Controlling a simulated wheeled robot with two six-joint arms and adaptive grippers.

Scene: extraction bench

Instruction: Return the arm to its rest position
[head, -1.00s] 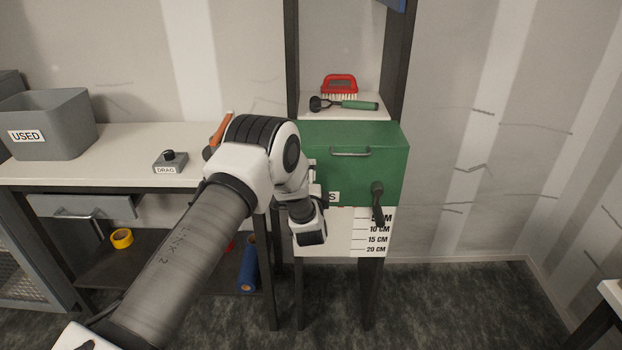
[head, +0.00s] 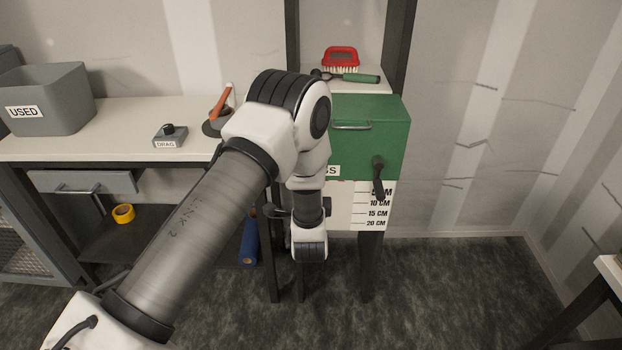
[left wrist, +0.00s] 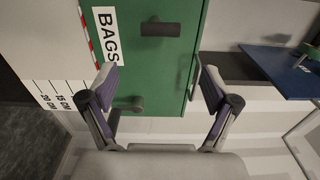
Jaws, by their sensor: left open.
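My left arm (head: 200,215) reaches in from the lower left in the head view, its wrist (head: 309,240) hanging down in front of the green box. My left gripper's jaws cannot be made out in the head view. In the left wrist view my left gripper (left wrist: 152,72) is open, with its fingers spread wide and nothing between them. The green box (left wrist: 180,85) with its BAGS label (left wrist: 104,35) fills the view beyond the fingertips. My right gripper is in neither view.
The green box (head: 375,120) has a dark crank-like handle (head: 378,175); a centimetre scale (head: 373,208) is below. A brush (head: 341,60) and green-handled tool (head: 360,78) lie above. The bench (head: 110,115) holds a USED bin (head: 48,100).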

